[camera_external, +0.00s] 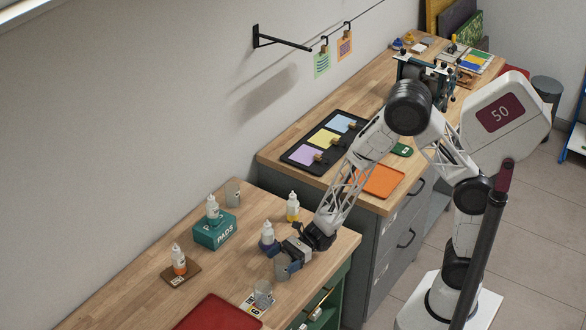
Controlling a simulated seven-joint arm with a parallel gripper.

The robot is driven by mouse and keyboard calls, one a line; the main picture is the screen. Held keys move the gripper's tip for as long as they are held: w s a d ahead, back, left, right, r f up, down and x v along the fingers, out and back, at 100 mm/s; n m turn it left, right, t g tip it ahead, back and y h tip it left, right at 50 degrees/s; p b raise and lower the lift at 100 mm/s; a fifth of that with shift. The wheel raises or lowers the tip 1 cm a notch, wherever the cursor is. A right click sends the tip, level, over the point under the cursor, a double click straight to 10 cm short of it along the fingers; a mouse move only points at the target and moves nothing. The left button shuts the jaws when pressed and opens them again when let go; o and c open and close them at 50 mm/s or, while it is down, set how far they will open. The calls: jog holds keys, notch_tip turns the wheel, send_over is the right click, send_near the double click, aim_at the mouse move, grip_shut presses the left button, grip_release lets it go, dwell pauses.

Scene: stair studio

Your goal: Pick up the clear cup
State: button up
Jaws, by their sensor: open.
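A clear cup (263,293) stands on a small printed card (251,305) near the front edge of the nearer wooden worktop. A second greyish, see-through cup (232,193) stands farther back on the same worktop, beside the teal box. My gripper (280,260) is low over the worktop, above and to the right of the front cup in the picture, and apart from it. It is open, and I see nothing held in it. The fingertips are small and partly hidden, so their exact height above the worktop cannot be told.
A white bottle (267,231) stands right behind my gripper. Another bottle (292,206) stands farther back. A teal PADS box (215,233) has a bottle on top. An orange-banded bottle (179,262) stands on a brown board. A red mat (215,316) lies at front.

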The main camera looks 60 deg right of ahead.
dwell(0.4)
jog(key=c, duration=1)
jog(key=shift+r, duration=0.15)
jog(key=shift+r, duration=0.65)
jog(key=s+d+r, duration=0.1)
jog(key=s+d, duration=0.1)
jog(key=s, duration=0.2)
jog(key=s+d+r, duration=0.1)
jog(key=s+d, duration=0.2)
jog(key=s, duration=0.2)
jog(key=s+d+r, duration=0.1)
jog(key=s+d, duration=0.2)
jog(key=s, duration=0.1)
jog(key=shift+s+d+r, duration=0.15)
jog(key=shift+s+r, duration=0.1)
jog(key=shift+s, duration=0.1)
